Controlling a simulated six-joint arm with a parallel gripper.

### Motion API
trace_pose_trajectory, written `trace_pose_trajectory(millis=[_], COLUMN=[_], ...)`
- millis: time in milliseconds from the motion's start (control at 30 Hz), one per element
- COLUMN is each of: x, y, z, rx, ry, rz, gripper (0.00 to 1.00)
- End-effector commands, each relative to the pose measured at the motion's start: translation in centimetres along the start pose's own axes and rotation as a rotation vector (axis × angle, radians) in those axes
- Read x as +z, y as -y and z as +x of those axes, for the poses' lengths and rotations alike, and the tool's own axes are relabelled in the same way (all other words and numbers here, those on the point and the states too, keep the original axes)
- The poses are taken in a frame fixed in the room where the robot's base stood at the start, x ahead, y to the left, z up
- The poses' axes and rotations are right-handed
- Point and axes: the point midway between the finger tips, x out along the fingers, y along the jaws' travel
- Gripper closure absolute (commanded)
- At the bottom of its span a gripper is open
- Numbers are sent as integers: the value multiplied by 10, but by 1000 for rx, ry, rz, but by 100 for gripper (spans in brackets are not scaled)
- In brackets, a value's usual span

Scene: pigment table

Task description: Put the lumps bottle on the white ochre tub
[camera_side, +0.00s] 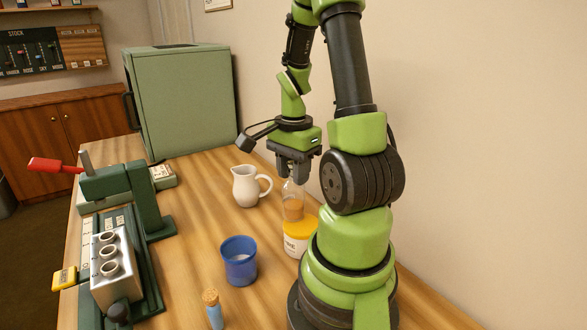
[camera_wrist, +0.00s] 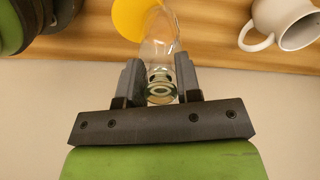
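The lumps bottle (camera_side: 293,208) is clear glass with orange-brown contents in its lower part. My gripper (camera_side: 292,172) points down with its fingers around the bottle's top. In the wrist view the fingers (camera_wrist: 160,85) sit close on both sides of the clear bottle (camera_wrist: 159,50) and appear shut on its neck. The tub (camera_side: 296,244) is white with a yellow lid and a partly hidden label. The bottle's base overlaps the lid; I cannot tell whether it touches. The lid (camera_wrist: 138,16) shows behind the bottle in the wrist view. My arm hides the tub's right side.
A white jug (camera_side: 246,187) stands left of the tub; it also shows in the wrist view (camera_wrist: 296,22). A blue cup (camera_side: 239,262) and a corked vial (camera_side: 213,312) stand nearer. A green press (camera_side: 120,195) and a metal block (camera_side: 112,270) are at left, a green cabinet (camera_side: 185,100) behind.

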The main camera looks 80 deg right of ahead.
Motion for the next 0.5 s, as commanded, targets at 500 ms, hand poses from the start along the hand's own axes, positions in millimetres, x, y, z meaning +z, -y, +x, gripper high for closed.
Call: trace_pose_trajectory(millis=[500], x=[-1], y=[1], z=[-10], rx=[-5], ry=[-3], rz=[-1], gripper=[47])
